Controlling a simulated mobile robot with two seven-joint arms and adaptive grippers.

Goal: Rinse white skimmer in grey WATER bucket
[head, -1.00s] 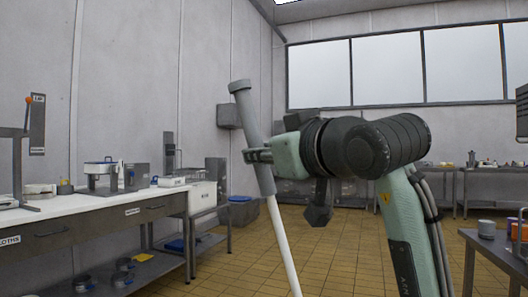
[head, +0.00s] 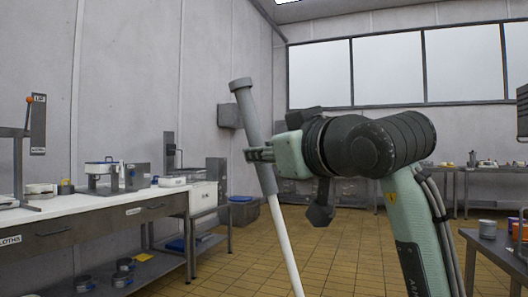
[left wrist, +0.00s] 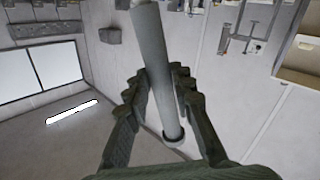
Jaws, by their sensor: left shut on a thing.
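In the head view, my left gripper (head: 262,155) is shut on the grey handle of a long tool, taken as the white skimmer (head: 284,245). The handle is tilted, its capped grey end up. A thin white shaft runs down and right, out of the bottom of the picture, so the skimmer's head is hidden. In the left wrist view, the fingers (left wrist: 160,88) close around the grey grip of the skimmer (left wrist: 152,45). I cannot make out a grey WATER bucket in either view. My right gripper is not in view.
A white-topped bench (head: 110,206) with equipment runs along the left wall. A grey bin with a blue lid (head: 243,213) stands on the floor by the wall. A table (head: 492,246) is at the right edge. Tiled floor between is open.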

